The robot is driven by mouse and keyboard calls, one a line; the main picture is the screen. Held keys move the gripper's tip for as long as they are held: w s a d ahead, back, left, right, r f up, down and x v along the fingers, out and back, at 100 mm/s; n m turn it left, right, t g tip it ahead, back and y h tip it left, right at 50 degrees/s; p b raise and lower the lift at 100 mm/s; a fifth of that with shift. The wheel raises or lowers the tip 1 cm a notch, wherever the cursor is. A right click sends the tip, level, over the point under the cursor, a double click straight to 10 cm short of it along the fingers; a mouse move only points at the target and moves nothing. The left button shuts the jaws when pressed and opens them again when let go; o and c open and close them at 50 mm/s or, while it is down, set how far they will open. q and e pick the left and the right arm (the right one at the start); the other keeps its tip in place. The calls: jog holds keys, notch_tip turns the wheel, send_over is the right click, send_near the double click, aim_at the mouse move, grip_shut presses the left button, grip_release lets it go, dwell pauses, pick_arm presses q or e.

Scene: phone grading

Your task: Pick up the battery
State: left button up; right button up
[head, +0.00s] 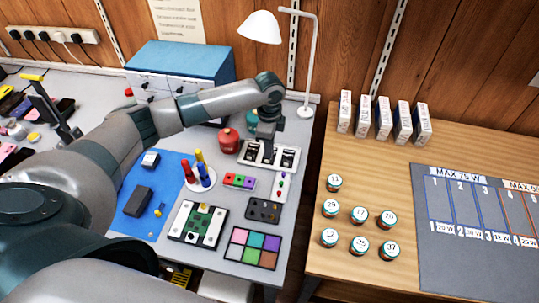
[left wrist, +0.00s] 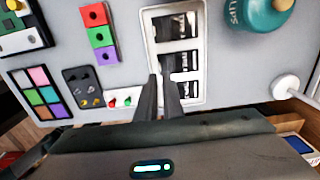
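A white tray (head: 246,158) with three slots holding dark, flat pieces with pale labels lies near the back of the grey bench. It also shows in the left wrist view (left wrist: 202,82). These pieces look like batteries, but I cannot read the labels; one battery-like piece (left wrist: 176,60) is near my fingertips. My left gripper (head: 267,146) points down over the tray. In the left wrist view its two dark fingers (left wrist: 161,78) reach the tray's edge with little gap between them. Whether they hold anything is unclear. My right gripper is not in view.
A red jar (head: 228,140) stands close left of the tray, and a white lamp (head: 305,70) behind. Colored blocks (head: 239,181), a dark pad (head: 263,209) and a color palette (head: 253,248) lie in front. A wooden table (head: 320,275) with small jars is to the right.

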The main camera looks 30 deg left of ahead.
aim_at(268, 160)
pick_arm(q)
jog(key=f, duration=0.2)
jog(key=f+p, duration=0.1)
jog(key=f, duration=0.1)
jog(key=shift+a+p, duration=0.2)
jog(key=shift+p, duration=0.1)
jog(key=shift+f, duration=0.35)
grip_shut()
jog(key=shift+r, duration=0.15)
jog(key=shift+r+b, duration=0.3)
jog(key=shift+r, duration=0.2)
notch_tip(268, 160, up, 2)
jog(key=shift+w+r+b, duration=0.1)
jog(key=shift+r+b, duration=0.1)
jog(key=shift+b, duration=0.3)
jog(key=s+d+r+b, duration=0.2)
jog(key=s+d+r, duration=0.5)
jog(key=s+d, duration=0.1)
jog(key=shift+s+r, duration=0.2)
jog(key=shift+s, duration=0.15)
